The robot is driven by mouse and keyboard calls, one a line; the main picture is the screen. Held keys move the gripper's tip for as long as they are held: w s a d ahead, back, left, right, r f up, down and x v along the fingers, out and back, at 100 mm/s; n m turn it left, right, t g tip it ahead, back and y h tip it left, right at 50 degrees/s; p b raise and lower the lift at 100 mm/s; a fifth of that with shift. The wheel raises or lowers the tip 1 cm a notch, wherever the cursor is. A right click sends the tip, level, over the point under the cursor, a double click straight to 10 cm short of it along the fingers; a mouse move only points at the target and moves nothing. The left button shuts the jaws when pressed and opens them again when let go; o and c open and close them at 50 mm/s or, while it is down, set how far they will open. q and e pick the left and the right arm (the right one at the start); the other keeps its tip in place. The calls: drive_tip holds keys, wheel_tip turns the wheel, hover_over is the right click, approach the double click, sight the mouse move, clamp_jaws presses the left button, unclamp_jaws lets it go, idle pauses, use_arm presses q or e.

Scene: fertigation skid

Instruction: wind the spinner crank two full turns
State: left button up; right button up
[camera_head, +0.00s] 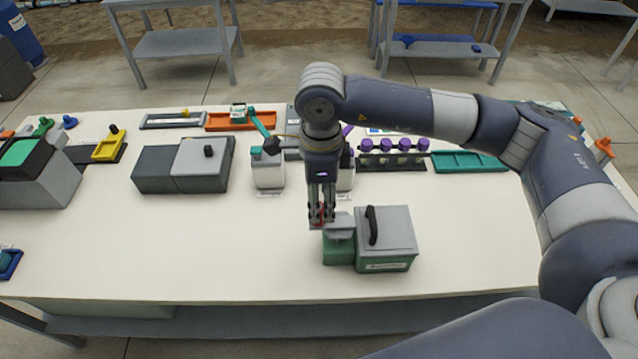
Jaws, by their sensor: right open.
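A green box with a grey lid (399,228) stands near the front middle of the white table. A black upright handle (371,226) sits on the left side of its lid. A smaller green block with a grey top (339,247) adjoins it on the left. My right gripper (321,220) points down, open, at the back left of this grey top. Whether it touches the top I cannot tell. I cannot tell for sure which part is the spinner crank; the black handle is one candidate. My left gripper is out of view.
Behind my right gripper stand white jars (268,174), a teal arm (259,126) and a rack with purple knobs (394,145). A dark grey box (152,169) with a sliding lid stands at left. The table front is mostly clear.

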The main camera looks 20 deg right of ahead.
sight(321, 219)
wheel_tip(321, 219, down, 8)
drive_tip(key=shift+r+p, duration=0.1)
drive_tip(key=shift+p, duration=0.75)
clamp_jaws()
drive_tip(key=c, duration=0.6)
unclamp_jaws()
drive_tip(key=shift+c, duration=1.5)
